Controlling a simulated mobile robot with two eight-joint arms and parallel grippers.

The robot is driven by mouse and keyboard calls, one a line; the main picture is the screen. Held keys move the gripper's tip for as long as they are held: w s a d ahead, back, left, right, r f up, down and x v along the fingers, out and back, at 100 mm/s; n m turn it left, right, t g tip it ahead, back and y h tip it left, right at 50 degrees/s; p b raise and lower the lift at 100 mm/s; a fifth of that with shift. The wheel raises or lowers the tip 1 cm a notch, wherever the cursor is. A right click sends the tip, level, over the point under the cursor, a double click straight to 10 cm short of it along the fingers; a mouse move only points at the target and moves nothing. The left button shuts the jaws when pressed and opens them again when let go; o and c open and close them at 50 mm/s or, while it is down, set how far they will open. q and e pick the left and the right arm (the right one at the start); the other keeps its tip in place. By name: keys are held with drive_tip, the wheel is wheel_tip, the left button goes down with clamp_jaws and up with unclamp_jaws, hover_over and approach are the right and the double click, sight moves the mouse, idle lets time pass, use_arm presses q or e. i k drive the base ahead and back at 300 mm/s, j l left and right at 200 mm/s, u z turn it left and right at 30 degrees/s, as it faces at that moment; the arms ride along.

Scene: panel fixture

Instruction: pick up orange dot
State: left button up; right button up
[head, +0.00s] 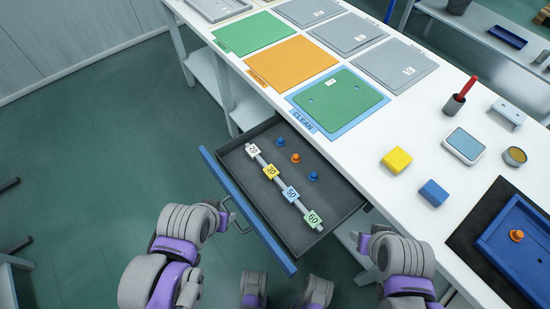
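An orange dot-like peg (295,158) stands in the open grey drawer (325,207), between two blue pegs (280,142) (313,176). A second orange peg (516,236) sits in the blue tray (522,250) at the far right. My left gripper (228,211) is at the drawer's front, close to its handle (240,222); whether it touches the handle is unclear. My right gripper (364,239) is beside the drawer's right side, near the table edge, apart from both orange pegs. The fingers of both are small and partly hidden by the arms.
A rod with numbered tags (270,171) lies along the drawer, left of the pegs. On the table (350,150) are a green panel (338,99), a yellow block (397,159), a blue block (433,192) and a cup with a red item (454,105).

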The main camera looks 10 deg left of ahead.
sight(296, 158)
drive_tip(key=j+z, duration=0.1)
drive_tip(key=z, duration=0.4)
drive_tip(key=j+z, duration=0.1)
drive_tip(key=z, duration=0.4)
drive_tip(key=k+z, duration=0.1)
drive_tip(key=z, duration=0.35)
drive_tip(key=k+j+z, duration=0.1)
drive_tip(key=z, duration=0.9)
drive_tip(key=u, duration=2.1)
drive_tip(key=i+j, duration=0.1)
drive_tip(key=j, duration=0.2)
drive_tip(key=i+j, duration=0.1)
drive_tip(key=j, duration=0.2)
